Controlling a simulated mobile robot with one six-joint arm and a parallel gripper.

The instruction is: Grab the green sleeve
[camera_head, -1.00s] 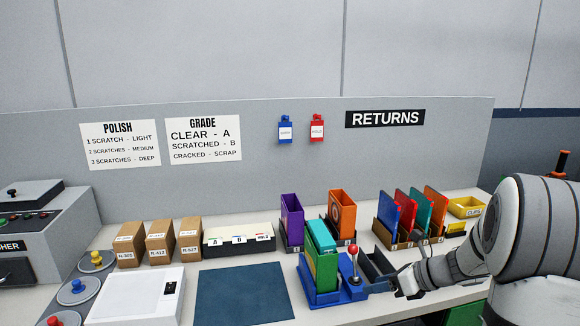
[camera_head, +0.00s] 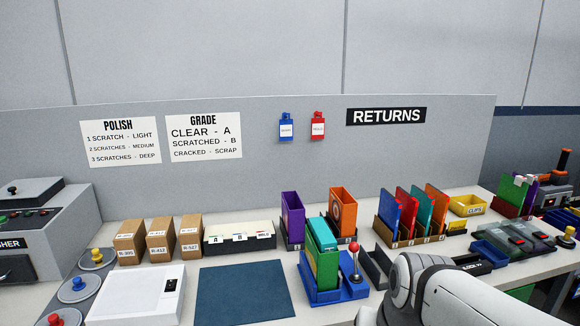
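A green sleeve (camera_head: 322,264) stands upright at the front of a blue holder (camera_head: 322,296) in the middle of the bench. A teal sleeve (camera_head: 321,234) stands right behind it in the same holder. A red-knobbed lever (camera_head: 354,257) rises at the holder's right side. Another green sleeve-like item (camera_head: 512,189) stands at the far right of the bench, next to a purple one. My arm is at the bottom right, to the right of the blue holder.
Purple (camera_head: 292,216) and orange (camera_head: 342,212) sleeves stand behind the holder. A row of blue, red, teal and orange sleeves stands to the right, beside a yellow bin (camera_head: 467,205). A dark mat (camera_head: 243,292) lies clear on the left, near a white device (camera_head: 137,297).

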